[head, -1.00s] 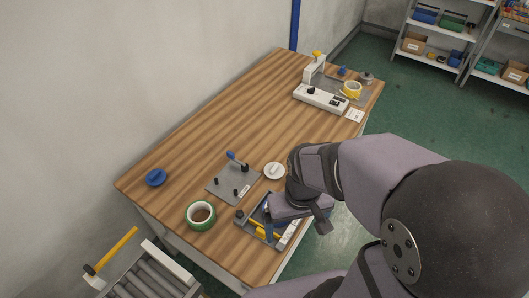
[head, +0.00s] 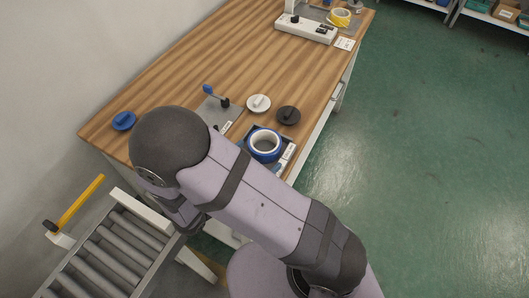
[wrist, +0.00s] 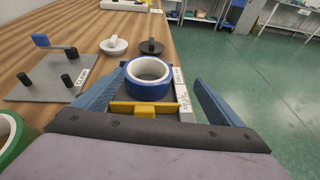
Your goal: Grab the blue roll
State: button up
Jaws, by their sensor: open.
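The blue roll (head: 265,145) is a blue tape ring with a white core. It lies flat in a grey tray (head: 288,152) at the table's right edge. In the wrist view the blue roll (wrist: 148,76) lies ahead of my gripper (wrist: 152,92), roughly centred between its two blue fingers. The fingers are wide open and hold nothing. I cannot tell how far above the tray they are.
A green roll (wrist: 12,135) is at the lower left. A grey plate with black pegs (wrist: 50,84) lies left of the tray. White (head: 258,103) and black (head: 288,115) discs sit beyond it. A blue disc (head: 123,121) is at the far left. A roller conveyor (head: 105,247) stands nearby.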

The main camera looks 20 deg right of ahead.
jog(key=shift+w+a+f+n+t, duration=0.25)
jog(key=shift+a+n+t, duration=0.1)
jog(key=shift+a, duration=0.15)
jog(key=shift+w+a+f+n+t, duration=0.25)
jog(key=shift+a+n, duration=0.1)
jog(key=shift+a, duration=0.1)
jog(key=shift+p+x, duration=0.9)
jog(key=shift+x, duration=2.05)
jog(key=shift+w+d+f, duration=0.25)
jog(key=shift+d, duration=0.35)
jog(key=c, duration=0.9)
